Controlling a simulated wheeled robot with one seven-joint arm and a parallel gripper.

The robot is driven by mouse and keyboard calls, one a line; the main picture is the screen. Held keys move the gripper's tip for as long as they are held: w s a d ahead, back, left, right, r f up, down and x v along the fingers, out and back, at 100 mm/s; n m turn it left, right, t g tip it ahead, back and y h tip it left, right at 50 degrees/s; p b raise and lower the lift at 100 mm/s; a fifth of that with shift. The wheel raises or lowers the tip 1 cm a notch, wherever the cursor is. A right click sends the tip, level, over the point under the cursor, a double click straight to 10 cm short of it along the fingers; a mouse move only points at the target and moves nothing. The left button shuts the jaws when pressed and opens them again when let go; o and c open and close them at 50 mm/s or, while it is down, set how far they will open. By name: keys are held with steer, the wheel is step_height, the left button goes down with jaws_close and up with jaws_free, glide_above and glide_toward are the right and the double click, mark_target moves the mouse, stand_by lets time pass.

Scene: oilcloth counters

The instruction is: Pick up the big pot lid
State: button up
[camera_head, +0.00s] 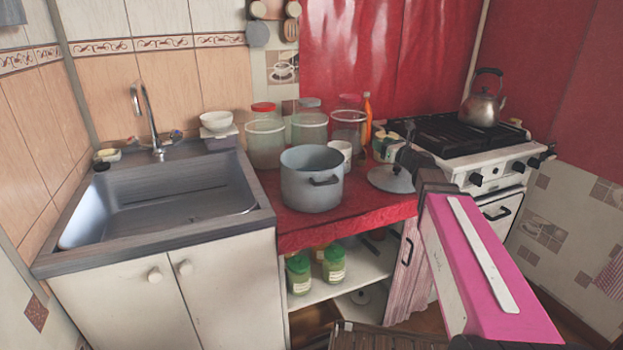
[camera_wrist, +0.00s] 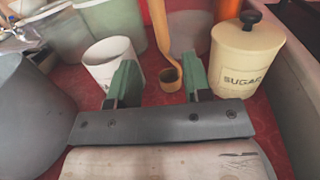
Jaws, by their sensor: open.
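A grey round lid (camera_head: 390,180) lies on the red counter to the right of the big grey pot (camera_head: 308,185), partly hidden by my arm in the head view. The pot stands open, and its side fills the left of the wrist view (camera_wrist: 28,115). My gripper (camera_wrist: 158,75) is open, with its green fingers apart and nothing held between them. In the wrist view it points toward a white mug (camera_wrist: 108,60) and a cream sugar canister (camera_wrist: 246,58). The lid cannot be made out in the wrist view, so its exact gap to the fingers is unclear.
Plastic containers (camera_head: 266,146) stand along the back. A ladle (camera_wrist: 170,74) is between the mug and canister. The stove (camera_head: 475,165) with a kettle (camera_head: 482,108) is at right, the sink (camera_head: 150,203) at left. Jars (camera_head: 333,264) sit on the shelf below.

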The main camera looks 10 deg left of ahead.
steer(key=o, duration=0.3)
steer(key=shift+a, duration=0.1)
step_height(320, 180, up, 3)
steer(key=n+g+h, duration=1.1)
steer(key=n+g, duration=0.1)
steer(key=n, duration=2.3)
glide_above(397, 168)
steer(key=shift+s+a, duration=0.1)
steer(key=shift+a, duration=0.1)
steer(key=shift+n+g+h, duration=0.3)
steer(key=shift+n+h, duration=0.2)
steer(key=shift+n, duration=0.1)
steer(key=shift+w+d+f, duration=0.15)
steer(key=shift+f, duration=2.45)
steer(key=shift+w+d+f, duration=0.1)
steer(key=shift+f, duration=2.5)
